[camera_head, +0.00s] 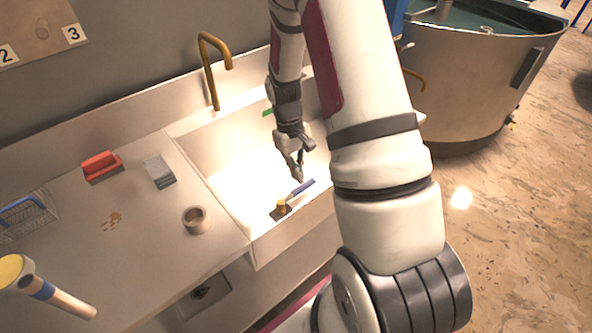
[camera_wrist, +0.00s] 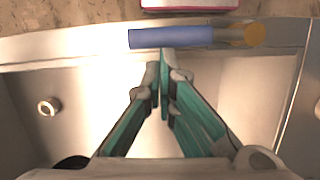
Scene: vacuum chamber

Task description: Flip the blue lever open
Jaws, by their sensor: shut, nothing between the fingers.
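The blue lever (camera_head: 303,187) sits at the front rim of the sink, with a yellow-orange round part (camera_head: 281,205) at its left end in the head view. In the wrist view the blue lever (camera_wrist: 171,37) lies lengthwise along the rim, its yellow end at the right. My gripper (camera_head: 298,177) is over the sink, just behind the lever in the head view. In the wrist view my gripper (camera_wrist: 165,58) has its fingertips together, close to the lever's lower edge. It holds nothing. I cannot tell whether the fingertips touch the lever.
The sink basin (camera_head: 225,172) is brightly lit. A brass faucet (camera_head: 211,72) rises behind it. On the counter to the left are a roll of tape (camera_head: 196,220), a grey block (camera_head: 159,171) and a red object (camera_head: 101,166). A large metal tank (camera_head: 465,85) stands at the right.

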